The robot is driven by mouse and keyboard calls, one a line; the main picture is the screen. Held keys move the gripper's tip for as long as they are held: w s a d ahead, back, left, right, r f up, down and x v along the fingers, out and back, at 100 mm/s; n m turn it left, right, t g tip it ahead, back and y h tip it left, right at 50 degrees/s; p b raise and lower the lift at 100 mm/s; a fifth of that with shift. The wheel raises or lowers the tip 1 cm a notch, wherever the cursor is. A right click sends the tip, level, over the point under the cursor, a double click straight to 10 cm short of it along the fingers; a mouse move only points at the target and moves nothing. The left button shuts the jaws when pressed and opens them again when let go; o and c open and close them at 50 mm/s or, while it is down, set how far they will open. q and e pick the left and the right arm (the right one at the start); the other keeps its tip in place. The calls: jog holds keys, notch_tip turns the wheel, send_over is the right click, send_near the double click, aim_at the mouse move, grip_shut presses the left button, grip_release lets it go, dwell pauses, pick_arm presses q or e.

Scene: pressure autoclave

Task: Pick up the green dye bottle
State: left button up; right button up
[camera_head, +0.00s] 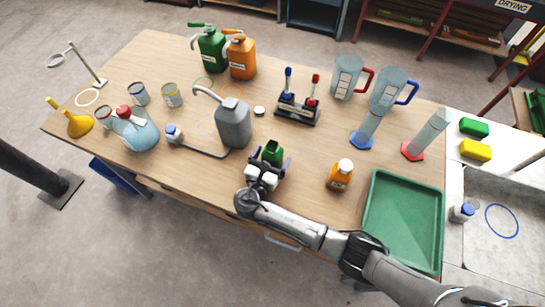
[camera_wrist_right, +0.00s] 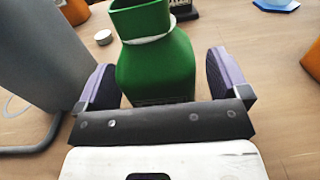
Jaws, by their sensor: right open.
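The green dye bottle (camera_head: 272,152) stands upright on the wooden table near its front edge, just right of a grey jug. My right gripper (camera_head: 269,163) is at the bottle, with its arm coming in from the lower right. In the right wrist view, the green bottle (camera_wrist_right: 155,65) stands between the two purple-padded fingers (camera_wrist_right: 165,82), one on each side. The gripper is open, and a gap shows beside the bottle's neck and shoulders. The bottle's lower part is hidden behind the gripper's palm. My left gripper is not in view.
The grey jug (camera_head: 233,122) stands close on the left, and its wall (camera_wrist_right: 40,60) is beside the left finger. An orange bottle (camera_head: 340,175) stands to the right, before a green tray (camera_head: 378,232). A rack with blue and red handles (camera_head: 298,111) is behind.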

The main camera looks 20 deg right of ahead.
jog(key=shift+w+d, duration=0.2)
jog(key=shift+d, duration=0.05)
jog(key=c, duration=1.2)
